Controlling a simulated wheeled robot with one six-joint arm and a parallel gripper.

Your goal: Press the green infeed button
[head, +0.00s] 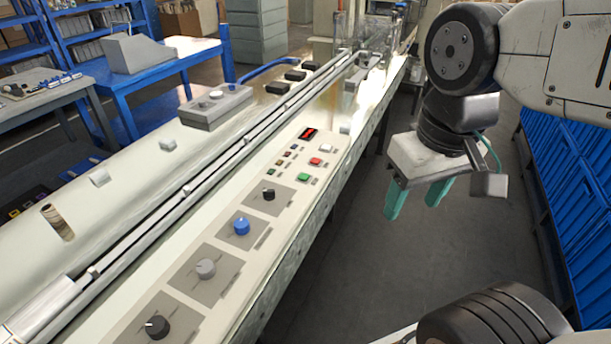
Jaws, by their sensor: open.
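The green button (303,177) sits on the cream control panel (275,228) along the near side of the machine. A red button (316,162) and a white button (327,147) lie just beyond it, below a small red display (308,133). My gripper (417,203) hangs to the right of the panel, over the aisle, with its two teal fingers pointing down. It is open, with a gap between the fingers and nothing in it. It is apart from the green button, and nothing hides the button.
Several knobs, among them a blue one (241,226) and a black one (268,194), stand up from the panel nearer to me. A long metal rail (215,172) runs behind the panel. Blue cabinets (568,190) line the right side. The floor (410,262) between is clear.

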